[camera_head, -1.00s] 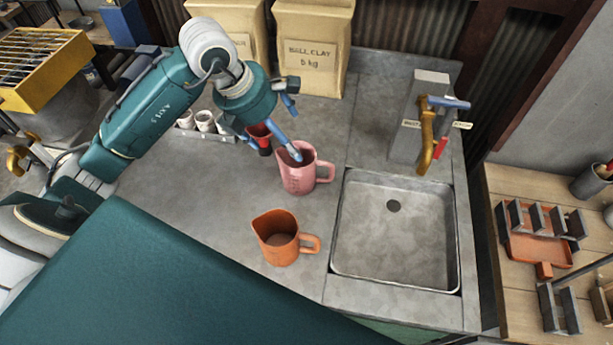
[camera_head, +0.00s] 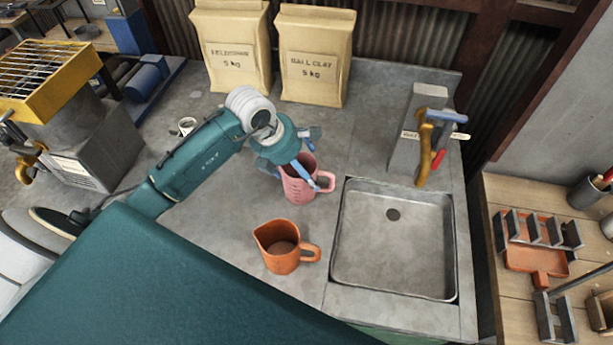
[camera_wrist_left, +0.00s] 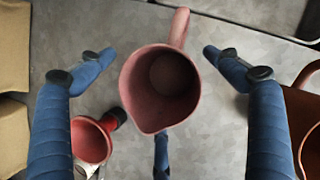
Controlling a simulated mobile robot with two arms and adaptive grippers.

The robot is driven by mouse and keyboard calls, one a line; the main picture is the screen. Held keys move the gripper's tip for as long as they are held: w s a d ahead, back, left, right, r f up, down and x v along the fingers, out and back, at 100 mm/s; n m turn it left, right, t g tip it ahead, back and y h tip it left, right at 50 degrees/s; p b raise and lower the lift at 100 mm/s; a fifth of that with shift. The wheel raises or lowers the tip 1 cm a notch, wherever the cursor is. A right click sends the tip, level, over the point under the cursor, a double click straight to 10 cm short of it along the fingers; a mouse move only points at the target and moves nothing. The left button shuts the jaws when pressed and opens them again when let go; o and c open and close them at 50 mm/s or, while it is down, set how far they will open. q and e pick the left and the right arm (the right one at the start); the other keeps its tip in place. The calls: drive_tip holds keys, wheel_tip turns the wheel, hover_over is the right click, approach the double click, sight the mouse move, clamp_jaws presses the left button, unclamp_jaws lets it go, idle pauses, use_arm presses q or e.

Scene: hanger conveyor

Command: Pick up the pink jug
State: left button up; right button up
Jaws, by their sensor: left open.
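The pink jug (camera_head: 300,182) stands upright on the grey worktop, left of the sink, its handle pointing right in the head view. The left wrist view looks down into the empty-looking pink jug (camera_wrist_left: 160,92), with its handle toward the top. My left gripper (camera_head: 296,168) is open at the jug's rim. In the wrist view two blue fingers of my left gripper (camera_wrist_left: 159,54) stand apart on either side of the jug, with gaps showing. A third finger is partly hidden below it. My right gripper is not in view.
An orange jug (camera_head: 282,248) stands in front of the pink jug. The sink (camera_head: 395,240) and its tap (camera_head: 427,145) are to the right. Two clay bags (camera_head: 313,62) stand behind. A red cup-like thing (camera_wrist_left: 91,141) is close to the left finger in the wrist view.

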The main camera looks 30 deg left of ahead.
use_arm(q)
drive_tip(key=shift+w+d+f, duration=0.1)
drive_tip(key=shift+w+f, duration=0.05)
drive_tip(key=shift+f, duration=0.3)
drive_tip(key=shift+c, duration=0.5)
drive_tip(key=c, duration=1)
drive_tip(key=shift+r, duration=0.1)
